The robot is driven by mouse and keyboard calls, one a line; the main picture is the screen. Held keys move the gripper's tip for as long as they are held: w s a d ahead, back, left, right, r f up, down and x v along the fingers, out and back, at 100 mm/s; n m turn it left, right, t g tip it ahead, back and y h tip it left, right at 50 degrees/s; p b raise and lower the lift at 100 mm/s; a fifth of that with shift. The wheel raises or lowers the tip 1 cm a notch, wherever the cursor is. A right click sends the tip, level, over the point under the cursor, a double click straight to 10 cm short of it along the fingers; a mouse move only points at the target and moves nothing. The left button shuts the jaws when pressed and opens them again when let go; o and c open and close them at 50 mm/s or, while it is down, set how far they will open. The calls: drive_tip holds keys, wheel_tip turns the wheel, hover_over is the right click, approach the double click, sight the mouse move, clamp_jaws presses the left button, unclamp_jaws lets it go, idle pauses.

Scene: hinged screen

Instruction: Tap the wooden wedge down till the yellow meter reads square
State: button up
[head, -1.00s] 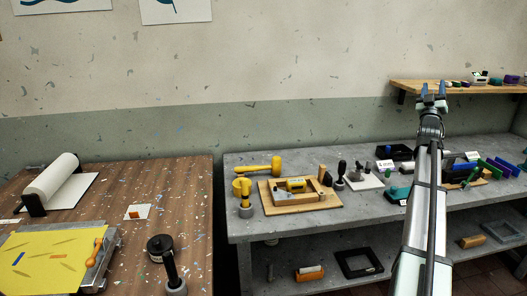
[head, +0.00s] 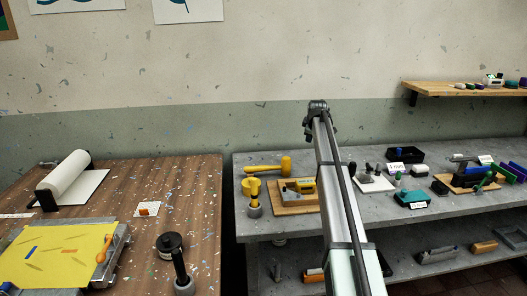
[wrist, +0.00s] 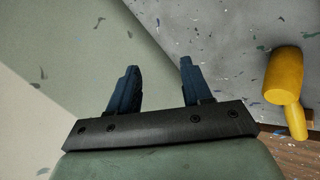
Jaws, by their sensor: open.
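The yellow meter (head: 300,185) sits on the wooden jig board (head: 292,208) on the grey bench; its reading is too small to make out. The wooden wedge cannot be made out now, with my arm across the right side of the board. A yellow mallet (head: 268,168) lies on the bench behind the board, head to the right. It also shows at the right of the wrist view (wrist: 285,78). My gripper (wrist: 159,66) is open and empty, its blue fingers apart and clear of the mallet. In the head view its fingers are hidden behind my wrist.
A yellow tool (head: 252,189) stands in a grey holder left of the board. A black tray (head: 405,154), a teal block (head: 411,197) and other tools crowd the bench to the right. A brown table (head: 140,235) stands at left, across a gap.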

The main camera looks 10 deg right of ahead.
drive_tip(key=s+a+f+n+g, duration=0.1)
drive_tip(key=s+a+n+g, duration=0.1)
drive_tip(key=a, duration=0.5)
drive_tip(key=s+a+f+n+g+y, duration=0.1)
drive_tip(key=s+a+n+g, duration=0.1)
drive_tip(key=a, duration=0.6)
drive_tip(key=s+a+f+n+g, duration=0.2)
drive_tip(key=a+g, duration=0.1)
drive_tip(key=a, duration=0.4)
drive_tip(key=shift+a+g+y, duration=0.2)
drive_tip(key=shift+g+y, duration=0.1)
drive_tip(key=shift+g, duration=0.1)
drive_tip(key=shift+f, duration=3.75)
drive_tip(key=shift+r, duration=0.15)
clamp_jaws()
drive_tip(key=shift+r, duration=0.1)
drive_tip(key=shift+r, duration=3.45)
